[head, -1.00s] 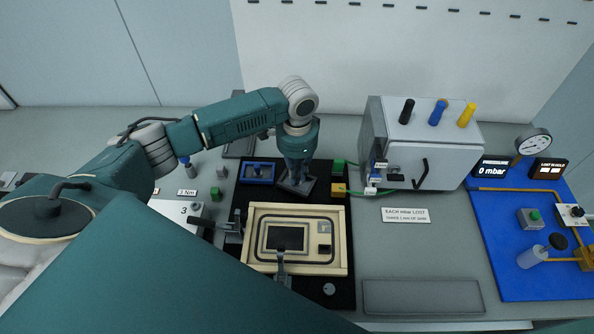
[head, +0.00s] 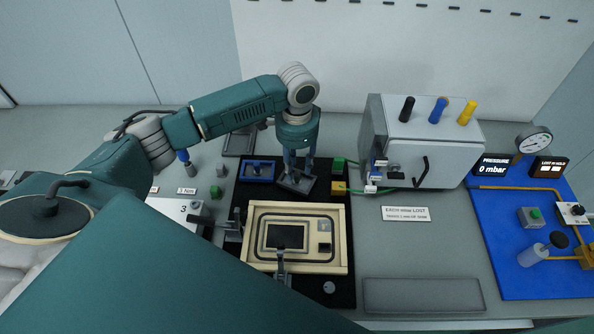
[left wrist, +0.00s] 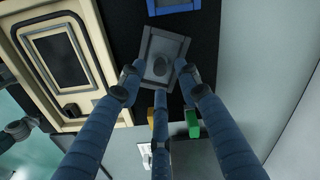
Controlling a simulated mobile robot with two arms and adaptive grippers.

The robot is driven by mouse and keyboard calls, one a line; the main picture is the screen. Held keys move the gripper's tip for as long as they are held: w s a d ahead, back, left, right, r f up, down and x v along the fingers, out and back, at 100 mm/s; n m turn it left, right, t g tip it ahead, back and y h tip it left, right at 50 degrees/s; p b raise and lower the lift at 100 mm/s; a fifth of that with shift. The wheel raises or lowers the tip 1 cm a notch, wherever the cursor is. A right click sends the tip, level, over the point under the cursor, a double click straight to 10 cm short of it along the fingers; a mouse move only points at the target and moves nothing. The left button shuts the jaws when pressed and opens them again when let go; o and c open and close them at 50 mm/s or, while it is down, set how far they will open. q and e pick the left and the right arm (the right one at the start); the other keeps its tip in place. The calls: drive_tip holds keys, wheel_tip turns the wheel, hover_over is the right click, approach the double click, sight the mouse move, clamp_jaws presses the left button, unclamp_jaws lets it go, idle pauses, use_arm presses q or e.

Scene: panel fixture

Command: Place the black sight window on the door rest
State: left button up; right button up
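A black rectangular window (head: 285,237) lies within the raised inner frame of the cream door panel (head: 340,262); it also shows in the left wrist view (left wrist: 60,60). Beyond the panel is a grey square tray-like piece (head: 288,185) on the black mat. In the left wrist view this grey piece (left wrist: 172,39) has a dark rounded knob or recess in its middle. My left gripper (head: 297,174) points down over it, with fingers (left wrist: 158,78) spread apart and nothing clearly gripped between them. I cannot tell which piece is the door rest. My right gripper is not in view.
A blue tray (head: 247,180) is left of the grey piece. Green (head: 338,165) and yellow (head: 339,188) blocks are to its right. A dark clamp (head: 233,229) stands at the panel's left edge. A white cabinet (head: 430,150) stands right; bench in front of it is largely clear.

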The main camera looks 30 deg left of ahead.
sight(297, 174)
use_arm(q)
wheel_tip(297, 174, up, 9)
drive_tip(key=b, duration=0.1)
drive_tip(key=shift+r, duration=0.15)
idle(0.5)
